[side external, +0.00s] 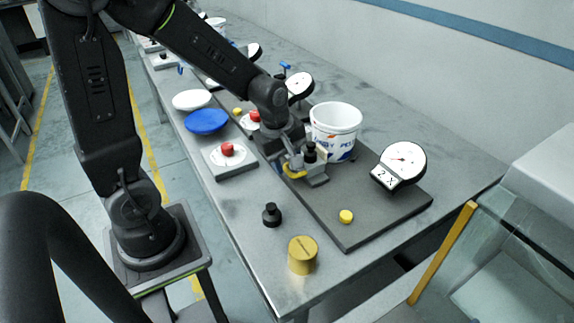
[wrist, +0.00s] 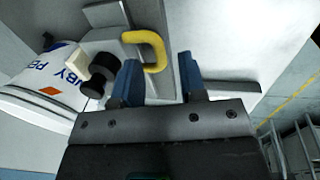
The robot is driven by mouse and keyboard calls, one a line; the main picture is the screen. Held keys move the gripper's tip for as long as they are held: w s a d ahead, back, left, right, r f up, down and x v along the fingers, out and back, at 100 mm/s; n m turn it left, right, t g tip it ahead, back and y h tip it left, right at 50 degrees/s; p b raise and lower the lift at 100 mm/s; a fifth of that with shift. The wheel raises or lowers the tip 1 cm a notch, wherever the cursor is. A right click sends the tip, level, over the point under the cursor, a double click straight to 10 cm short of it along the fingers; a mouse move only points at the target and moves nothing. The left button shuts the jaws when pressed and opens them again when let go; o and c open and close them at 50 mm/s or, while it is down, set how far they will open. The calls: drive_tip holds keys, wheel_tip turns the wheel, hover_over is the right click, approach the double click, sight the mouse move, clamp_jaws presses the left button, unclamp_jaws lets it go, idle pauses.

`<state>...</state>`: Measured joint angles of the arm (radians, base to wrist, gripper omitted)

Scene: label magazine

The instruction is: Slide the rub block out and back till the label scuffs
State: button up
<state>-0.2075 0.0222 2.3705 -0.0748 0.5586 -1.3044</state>
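A white tub (side external: 335,118) with a printed label stands on a dark grey base plate (side external: 375,221). The tub shows at the left in the wrist view (wrist: 42,88), with blue letters and an orange mark on its label. Beside it is a cream block (wrist: 103,64) with black knobs (wrist: 100,84), close to the label; I cannot tell if they touch. A yellow hooked handle (wrist: 157,45) sits on the grey fixture there. My gripper (wrist: 159,62) is open, its blue fingers apart, with the handle's bent end near the left finger. In the side view the gripper is at the handle (side external: 294,174).
A round dial (side external: 403,158) stands right of the tub, above a small card. A yellow button (side external: 346,216), black knob (side external: 271,215) and yellow cylinder (side external: 302,255) are near the front. A red button (side external: 227,149) and blue dish (side external: 206,121) lie left. Bare table remains around the cylinder.

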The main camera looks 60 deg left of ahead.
drive_tip(key=shift+w+f, duration=0.2)
drive_tip(key=shift+f, duration=0.75)
clamp_jaws()
